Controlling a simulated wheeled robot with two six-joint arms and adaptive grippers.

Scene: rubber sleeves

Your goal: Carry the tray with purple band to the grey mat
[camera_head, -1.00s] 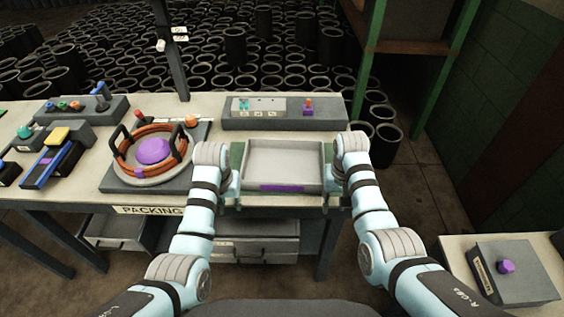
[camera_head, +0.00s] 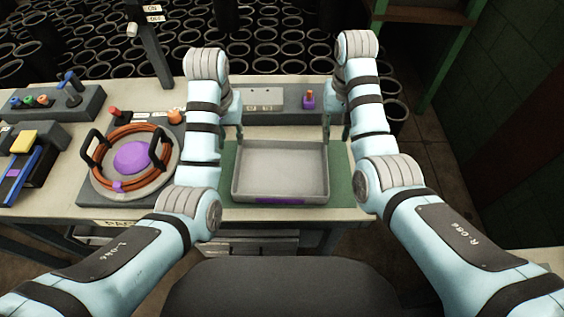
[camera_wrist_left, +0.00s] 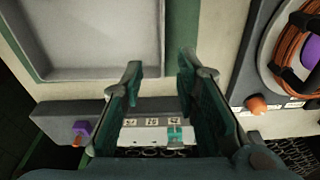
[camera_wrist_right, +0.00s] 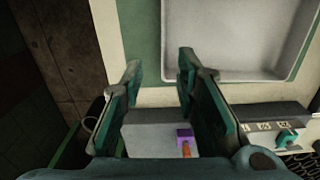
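The grey tray with the purple band (camera_head: 281,199) rests level and empty on a green mat (camera_head: 341,180) at the packing table's front edge. Its band faces me. My left gripper (camera_head: 239,130) is beyond the tray's far left corner; in the left wrist view its two fingers (camera_wrist_left: 158,72) stand apart with nothing between them. My right gripper (camera_head: 327,124) is beyond the far right corner; in the right wrist view its fingers (camera_wrist_right: 158,62) are also apart and empty. Neither touches the tray. I cannot make out a grey mat in these views.
Behind the tray stands a grey panel box (camera_head: 275,104) with a purple-based switch (camera_head: 308,99). To the left is a round fixture with orange cable rings (camera_head: 130,163) and a purple dome. Black sleeves crowd the floor behind. A pale table edge (camera_head: 538,257) shows at lower right.

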